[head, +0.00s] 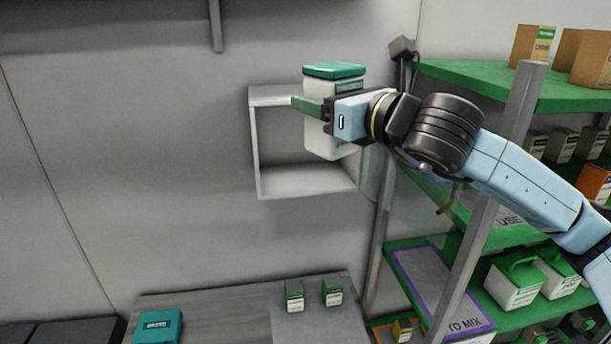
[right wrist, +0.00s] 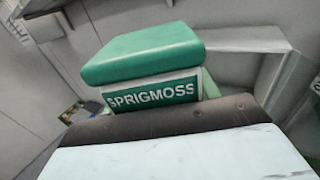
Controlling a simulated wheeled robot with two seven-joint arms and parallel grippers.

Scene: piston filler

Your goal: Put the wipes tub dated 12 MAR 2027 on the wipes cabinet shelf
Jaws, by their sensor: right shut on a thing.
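A white tub with a green lid (head: 334,73) is held in my right gripper (head: 318,107) in front of the open wall cabinet. In the right wrist view the tub's green lid (right wrist: 145,52) and a label reading SPRIGMOSS show close up; no date can be read. The wipes cabinet (head: 256,150) is a pale open box on the wall with a bare floor. The tub appears upright, overlapping the cabinet opening; I cannot tell whether it is inside or in front of it. My left gripper is not in view.
A green-shelved rack (head: 480,80) with boxes and cartons stands at the right, close to my right arm. Below the cabinet is a grey counter (head: 240,300) with two small green-and-white boxes (head: 294,296) and a teal box (head: 158,326). The wall left of the cabinet is clear.

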